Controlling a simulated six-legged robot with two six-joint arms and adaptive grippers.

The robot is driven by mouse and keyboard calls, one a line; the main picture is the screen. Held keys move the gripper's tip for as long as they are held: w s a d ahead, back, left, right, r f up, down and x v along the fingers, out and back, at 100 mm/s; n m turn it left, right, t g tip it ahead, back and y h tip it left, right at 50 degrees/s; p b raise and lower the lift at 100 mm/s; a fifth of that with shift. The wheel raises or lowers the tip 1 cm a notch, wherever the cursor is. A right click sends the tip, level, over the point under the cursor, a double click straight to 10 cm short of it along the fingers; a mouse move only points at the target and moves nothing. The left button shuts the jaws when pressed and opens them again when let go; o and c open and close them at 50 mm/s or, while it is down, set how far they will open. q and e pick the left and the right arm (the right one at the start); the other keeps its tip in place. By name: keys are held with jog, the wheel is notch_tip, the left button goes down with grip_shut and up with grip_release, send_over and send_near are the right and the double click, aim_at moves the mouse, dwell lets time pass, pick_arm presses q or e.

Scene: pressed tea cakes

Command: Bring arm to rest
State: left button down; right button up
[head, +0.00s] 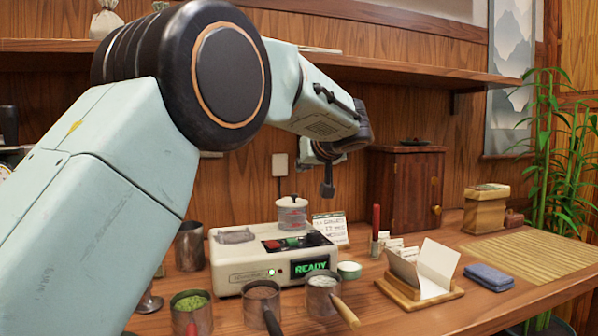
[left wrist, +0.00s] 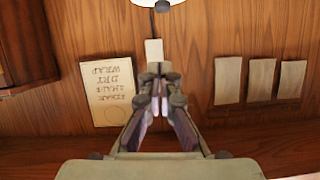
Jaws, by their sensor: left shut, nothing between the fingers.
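My left arm comes in from the left in the head view, its large pale green links filling much of the left side. Its gripper (head: 327,187) hangs in the air above the back of the counter, pointing down, apart from everything. In the left wrist view the fingers (left wrist: 157,78) meet at the tips with nothing between them, in front of the wood wall. My right gripper is in neither view.
Below the gripper stands a white machine (head: 240,265) with a green READY display. Metal cups of powder (head: 262,300) stand in front of it. A dark wooden cabinet (head: 400,190), a paper stand (head: 425,275) and a blue cloth (head: 488,277) are to the right. A shelf (head: 400,68) runs above.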

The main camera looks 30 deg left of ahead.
pick_arm(q)
jog(key=v, duration=0.6)
jog(key=shift+s, duration=0.3)
jog(key=shift+f, duration=0.1)
